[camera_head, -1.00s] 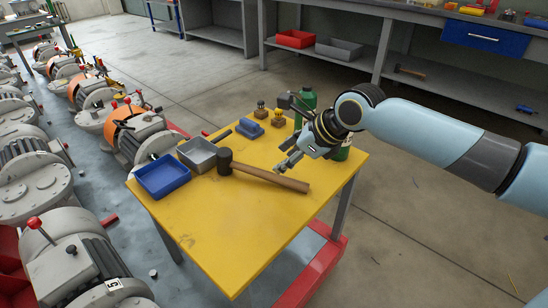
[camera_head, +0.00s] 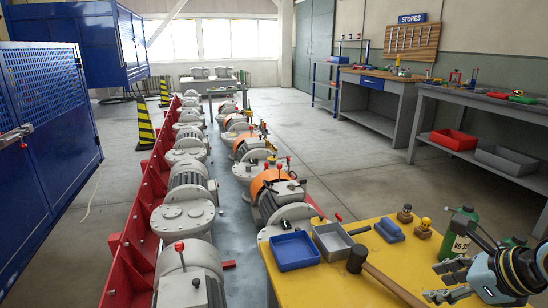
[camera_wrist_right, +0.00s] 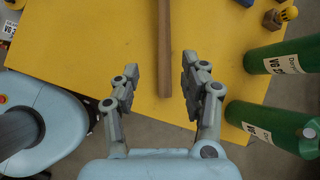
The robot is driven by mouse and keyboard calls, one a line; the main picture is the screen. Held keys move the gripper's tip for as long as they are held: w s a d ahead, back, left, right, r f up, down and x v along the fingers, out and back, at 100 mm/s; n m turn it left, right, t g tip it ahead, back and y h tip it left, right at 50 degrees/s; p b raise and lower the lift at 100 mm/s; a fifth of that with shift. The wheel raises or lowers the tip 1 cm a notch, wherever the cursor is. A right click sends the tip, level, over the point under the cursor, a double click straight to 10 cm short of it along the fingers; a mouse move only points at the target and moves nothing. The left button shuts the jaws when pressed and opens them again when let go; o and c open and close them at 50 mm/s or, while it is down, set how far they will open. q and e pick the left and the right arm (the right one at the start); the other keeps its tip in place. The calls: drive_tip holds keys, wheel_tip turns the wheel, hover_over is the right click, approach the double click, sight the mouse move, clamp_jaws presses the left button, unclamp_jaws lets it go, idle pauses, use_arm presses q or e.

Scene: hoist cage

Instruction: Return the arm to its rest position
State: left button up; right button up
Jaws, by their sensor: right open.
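My right gripper (camera_head: 446,281) shows at the lower right of the head view, over the right side of the yellow table (camera_head: 330,290). In the right wrist view the right gripper (camera_wrist_right: 155,88) has its two fingers apart, with nothing between them in its grasp. A mallet with a wooden handle (camera_head: 395,285) lies on the table, to the left of the gripper in the head view. In the wrist view the handle (camera_wrist_right: 164,45) shows beyond and between the fingertips; the gripper does not hold it. My left gripper is not in view.
Green bottles (camera_head: 462,232) stand close to my right arm. A blue tray (camera_head: 296,250), a grey tray (camera_head: 331,239) and a blue block (camera_head: 389,231) are on the table. Machines (camera_head: 186,212) line the floor to the left. Grey floor (camera_head: 330,170) is open behind the table.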

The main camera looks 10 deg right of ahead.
drive_tip(key=s+a+r+n+g+h, duration=0.15)
drive_tip(key=s+a+n, duration=0.35)
drive_tip(key=s+n, duration=0.75)
drive_tip(key=s+a+r+n+g+h, duration=0.1)
drive_tip(key=s+a+r+n+g, duration=0.2)
drive_tip(key=s+n, duration=1)
wheel_tip(320, 180, down, 30)
drive_tip(key=w+d+r+n+g, duration=0.1)
drive_tip(key=d+n, duration=0.1)
drive_tip(key=n, duration=0.2)
drive_tip(key=s+f+g, duration=0.1)
drive_tip(key=s+f, duration=1.3)
drive_tip(key=s, duration=0.3)
drive_tip(key=shift+d, duration=0.2)
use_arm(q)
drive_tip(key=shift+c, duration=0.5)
